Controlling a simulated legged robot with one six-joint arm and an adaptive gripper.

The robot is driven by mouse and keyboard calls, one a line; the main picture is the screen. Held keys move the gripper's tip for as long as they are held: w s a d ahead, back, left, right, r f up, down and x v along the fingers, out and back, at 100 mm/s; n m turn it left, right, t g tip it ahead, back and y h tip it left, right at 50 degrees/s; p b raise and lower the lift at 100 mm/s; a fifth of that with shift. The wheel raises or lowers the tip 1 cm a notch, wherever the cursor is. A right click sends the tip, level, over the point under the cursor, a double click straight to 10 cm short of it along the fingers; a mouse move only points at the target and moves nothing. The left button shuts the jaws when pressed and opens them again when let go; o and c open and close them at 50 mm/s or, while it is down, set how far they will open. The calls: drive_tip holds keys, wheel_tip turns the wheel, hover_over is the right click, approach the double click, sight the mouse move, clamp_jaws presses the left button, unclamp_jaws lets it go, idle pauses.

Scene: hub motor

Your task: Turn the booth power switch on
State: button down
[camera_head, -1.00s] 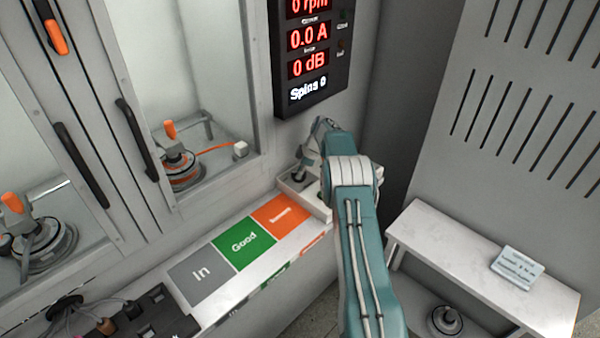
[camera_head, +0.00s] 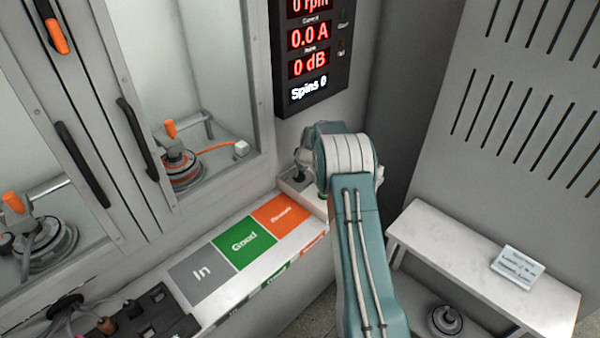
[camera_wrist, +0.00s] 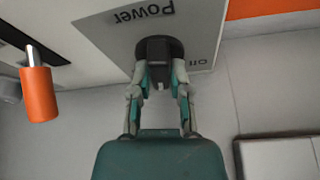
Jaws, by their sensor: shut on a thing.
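My gripper (camera_wrist: 160,72) is shut on the knob, one finger on each side. The display panel (camera_head: 308,55) above shows 0 rpm, 0.0 A, 0 dB and Spins 0.
A shelf with grey "In", green "Good" and orange zones (camera_head: 243,243) lies left of my arm. Glass doors with black handles (camera_head: 137,140) enclose clamped motors at left. A white bench (camera_head: 450,245) with a small card stands at right. An orange handle (camera_wrist: 39,94) shows in the wrist view.

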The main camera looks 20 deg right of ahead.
drive_tip(key=m+h, duration=0.1)
drive_tip(key=m, duration=0.2)
drive_tip(key=m+h, duration=0.1)
drive_tip(key=m, duration=0.2)
drive_tip(key=shift+w+a+r+m, duration=0.15)
drive_tip(key=shift+w+m, duration=0.05)
drive_tip(key=shift+m, duration=0.1)
drive_tip(key=shift+h, duration=0.3)
drive_tip(key=c, duration=0.6)
unclamp_jaws()
drive_tip(key=shift+s, duration=0.1)
drive_tip(key=v, duration=1.1)
drive_tip(key=shift+r, duration=0.4)
